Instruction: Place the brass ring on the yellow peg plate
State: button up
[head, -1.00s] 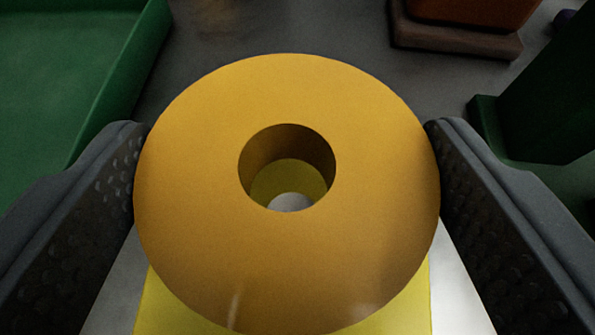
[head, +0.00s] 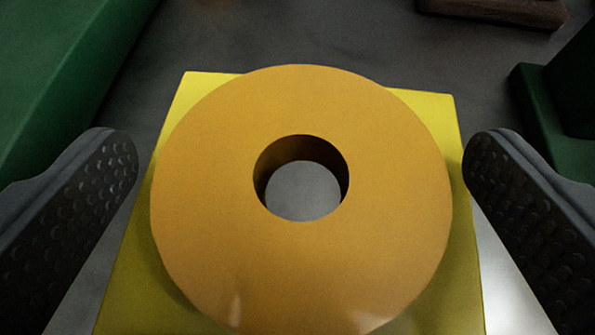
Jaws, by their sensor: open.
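The brass ring (head: 210,215), thick and orange-gold, lies over the yellow peg plate (head: 462,285) in the head view. The plate shows around the ring at its far corners and along both sides. A grey round surface, perhaps the peg's top, fills most of the ring's hole, a little toward its near side. The ring's underside is hidden, so how it sits on the plate is not fully shown. My gripper (head: 300,160) is open, with one dark textured jaw on each side of the ring and a visible gap at both sides.
A green tray-like wall (head: 60,70) stands at the left. A dark green block (head: 555,120) stands at the right. A brown wooden block (head: 500,10) lies at the far right. Bare grey floor shows beyond the plate.

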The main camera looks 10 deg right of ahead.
jog(key=p+v, duration=0.2)
jog(key=v, duration=0.9)
jog(key=shift+w, duration=0.1)
jog(key=shift+s+a+r, duration=0.1)
jog(key=shift+s+r, duration=0.1)
jog(key=shift+s, duration=0.4)
jog(key=s+a+r+n+t+y, duration=0.1)
jog(key=a+r, duration=0.1)
jog(key=r, duration=1)
jog(key=s+a+r+n+t+y, duration=0.1)
jog(key=s+r+y, duration=0.1)
jog(key=r, duration=1.1)
jog(key=s+d+r, duration=0.2)
jog(key=s+r, duration=0.3)
jog(key=r, duration=0.3)
jog(key=s+d+r, duration=0.2)
jog(key=s+r, duration=0.4)
jog(key=r, duration=0.2)
jog(key=shift+r+t, duration=0.3)
jog(key=shift+t, duration=0.1)
